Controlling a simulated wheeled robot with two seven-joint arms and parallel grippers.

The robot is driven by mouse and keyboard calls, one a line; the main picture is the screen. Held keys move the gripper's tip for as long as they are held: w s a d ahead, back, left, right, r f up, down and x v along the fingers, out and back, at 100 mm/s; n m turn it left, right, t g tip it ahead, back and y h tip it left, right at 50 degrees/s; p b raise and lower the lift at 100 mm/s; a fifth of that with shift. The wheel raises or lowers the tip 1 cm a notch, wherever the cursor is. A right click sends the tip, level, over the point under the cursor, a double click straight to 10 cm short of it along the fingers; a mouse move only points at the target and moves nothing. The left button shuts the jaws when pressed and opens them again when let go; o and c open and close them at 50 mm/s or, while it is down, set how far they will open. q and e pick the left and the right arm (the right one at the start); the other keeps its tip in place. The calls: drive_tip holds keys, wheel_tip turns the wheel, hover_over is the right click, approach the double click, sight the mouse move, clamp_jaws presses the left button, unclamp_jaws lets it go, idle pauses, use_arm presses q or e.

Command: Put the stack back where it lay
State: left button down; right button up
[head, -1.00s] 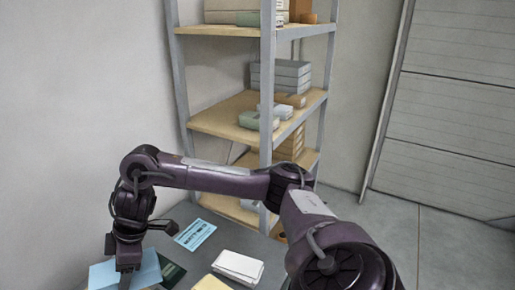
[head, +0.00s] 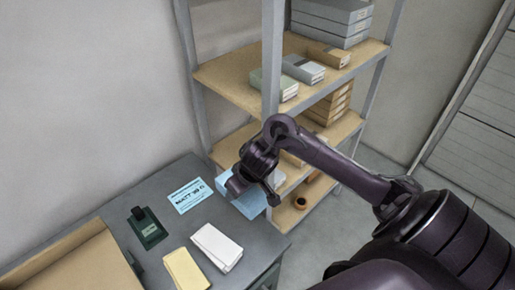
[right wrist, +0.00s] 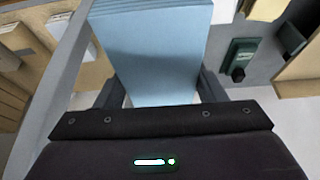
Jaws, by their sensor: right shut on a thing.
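My right gripper (head: 241,186) is shut on a light blue stack (head: 248,204). In the head view the stack is beside the far right edge of the grey table (head: 150,190), in front of the shelf's lower boards; I cannot tell its height exactly. In the right wrist view the stack (right wrist: 150,50) lies between the two fingers (right wrist: 158,88), with its layered far edge showing. A light blue printed card (head: 190,196) lies flat on the table. A white stack (head: 216,247) and a yellow stack (head: 186,270) lie nearer. My left gripper is not in view.
A dark green device (head: 148,228) stands on the table, with a cardboard box (head: 72,268) at the left. The metal shelf (head: 235,84) with wooden boards holds grey, green and brown boxes. Table around the card and device is bare.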

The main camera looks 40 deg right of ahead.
wheel_tip(320, 180, down, 15)
drive_tip(key=b, duration=0.7)
drive_tip(key=shift+a+r+b, duration=0.1)
drive_tip(key=shift+b, duration=0.3)
drive_tip(key=shift+a+f, duration=0.1)
drive_tip(key=shift+f, duration=0.45)
drive_tip(key=shift+f+b, duration=0.75)
drive_tip(key=shift+f, duration=1.15)
drive_tip(key=shift+f, duration=0.15)
drive_tip(key=o, duration=1.4)
